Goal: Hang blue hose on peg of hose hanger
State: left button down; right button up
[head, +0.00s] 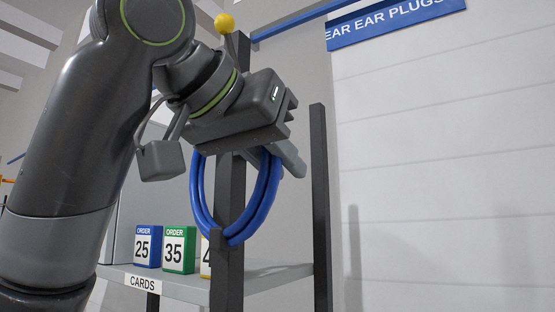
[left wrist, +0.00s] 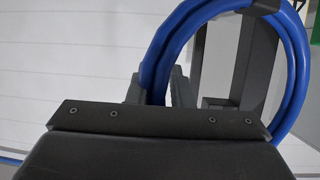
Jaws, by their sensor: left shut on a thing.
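The blue hose (head: 268,200) is a coiled ring hanging below my left gripper (head: 288,158) in the head view. My left gripper is shut on one side of the coil, which also shows between its fingers (left wrist: 158,88) in the left wrist view. The dark hose hanger post (head: 234,190) stands within the ring's outline. A short dark upright piece (head: 217,250) overlaps the bottom of the hose; I cannot tell whether it is the peg's tip. In the wrist view the dark hanger frame (left wrist: 256,60) shows through the ring. The hose's top is hidden in the head view. My right gripper is out of view.
A grey shelf (head: 262,278) holds blue (head: 148,246) and green (head: 179,250) order card boxes. Another dark post (head: 319,205) stands at right. A yellow ball (head: 224,23) is above the gripper. A blue sign (head: 395,20) hangs on the white wall.

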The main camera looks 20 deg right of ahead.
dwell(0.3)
pick_arm(q)
jog(key=c, duration=1.2)
grip_release()
jog(key=shift+a, duration=0.1)
